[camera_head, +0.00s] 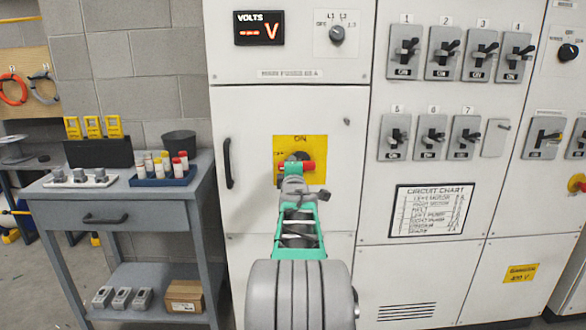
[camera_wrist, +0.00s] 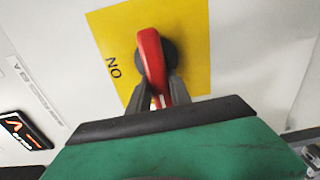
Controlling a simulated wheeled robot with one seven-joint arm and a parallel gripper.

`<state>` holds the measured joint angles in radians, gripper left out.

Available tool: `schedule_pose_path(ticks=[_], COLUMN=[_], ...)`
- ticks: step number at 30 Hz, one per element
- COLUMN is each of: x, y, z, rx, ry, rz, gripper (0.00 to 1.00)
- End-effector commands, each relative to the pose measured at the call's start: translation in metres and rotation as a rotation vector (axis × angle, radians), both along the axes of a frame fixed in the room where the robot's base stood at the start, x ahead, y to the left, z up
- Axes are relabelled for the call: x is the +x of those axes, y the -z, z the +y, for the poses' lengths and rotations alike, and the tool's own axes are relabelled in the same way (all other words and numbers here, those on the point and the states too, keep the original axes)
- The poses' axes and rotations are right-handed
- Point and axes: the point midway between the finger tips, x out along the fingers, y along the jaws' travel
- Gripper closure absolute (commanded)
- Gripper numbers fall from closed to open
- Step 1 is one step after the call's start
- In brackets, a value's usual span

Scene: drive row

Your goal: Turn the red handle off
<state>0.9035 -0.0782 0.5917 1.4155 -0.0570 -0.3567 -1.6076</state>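The red handle (camera_head: 298,166) is on a yellow plate (camera_head: 319,145) on the white cabinet door. It lies roughly level, its free end pointing left, beside the plate's partly hidden OFF mark. The ON mark is at the plate's top. In the wrist view the red handle (camera_wrist: 152,62) runs down from its dark round hub, with ON at the left of the yellow plate (camera_wrist: 105,30). My gripper (camera_wrist: 158,82) has its dark fingers on both sides of the handle, closed on it near its free end. In the head view my gripper (camera_head: 291,181) partly hides the handle.
A VOLTS display (camera_head: 260,28) shows red dashes. A door pull (camera_head: 227,163) is left of the plate. Breaker switches (camera_head: 403,52) and a circuit chart (camera_head: 432,211) are to the right. A grey workbench (camera_head: 110,208) with trays stands at the left.

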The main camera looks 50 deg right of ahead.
Motion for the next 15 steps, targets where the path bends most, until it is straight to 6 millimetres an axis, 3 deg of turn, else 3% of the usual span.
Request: schedule_pose_path(ticks=[8,15], x=[-0.0014,0.0000], y=[0.0018,0.0002], z=[-0.0016,0.0011], rx=[0.002,0.001], ry=[0.004,-0.001], rz=[0.002,-0.001], gripper=[0.55,0.55])
